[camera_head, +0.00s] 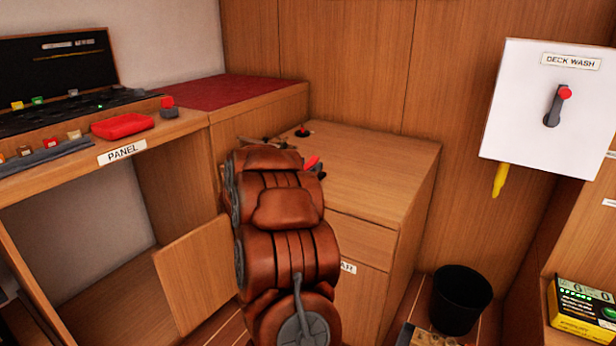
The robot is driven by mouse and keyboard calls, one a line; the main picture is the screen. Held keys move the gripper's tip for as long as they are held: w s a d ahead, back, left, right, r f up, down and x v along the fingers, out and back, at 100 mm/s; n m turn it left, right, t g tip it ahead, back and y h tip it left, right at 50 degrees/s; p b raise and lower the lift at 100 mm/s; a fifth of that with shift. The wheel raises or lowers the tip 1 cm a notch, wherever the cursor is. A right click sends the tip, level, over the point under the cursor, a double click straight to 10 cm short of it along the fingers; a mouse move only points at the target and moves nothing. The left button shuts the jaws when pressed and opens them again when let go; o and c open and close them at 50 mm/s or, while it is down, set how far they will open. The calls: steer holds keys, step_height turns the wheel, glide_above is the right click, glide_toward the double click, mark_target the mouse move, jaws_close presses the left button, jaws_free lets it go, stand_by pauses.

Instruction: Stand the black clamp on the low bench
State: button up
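My brown arm reaches away from the camera to a wooden cabinet top. My gripper (262,142) is mostly hidden behind the arm; only thin dark parts show past its far end, so its opening cannot be read. A small dark thing with a red top (302,132) stands on the cabinet top just right of those parts; I cannot tell if it is the black clamp. A red piece (312,163) with a dark end shows beside the arm.
The cabinet top (385,165) is clear on its right. At left, a desk marked PANEL holds a red tray (122,126) and small blocks. An open door (195,275) stands below it. A black bin (460,298) and a yellow-black box (582,312) are at right.

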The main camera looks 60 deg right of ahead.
jaws_close()
steer(key=shift+r, duration=0.1)
stand_by(0.4)
steer(key=shift+r+p, duration=0.3)
steer(key=shift+r, duration=0.2)
step_height(320, 180, up, 3)
steer(key=shift+r+p, duration=0.1)
steer(key=shift+p, duration=0.65)
steer(key=s+a+p, duration=0.2)
steer(key=s+a, duration=0.8)
steer(key=a, duration=0.2)
steer(key=shift+a+r, duration=0.3)
steer(key=shift+r, duration=0.05)
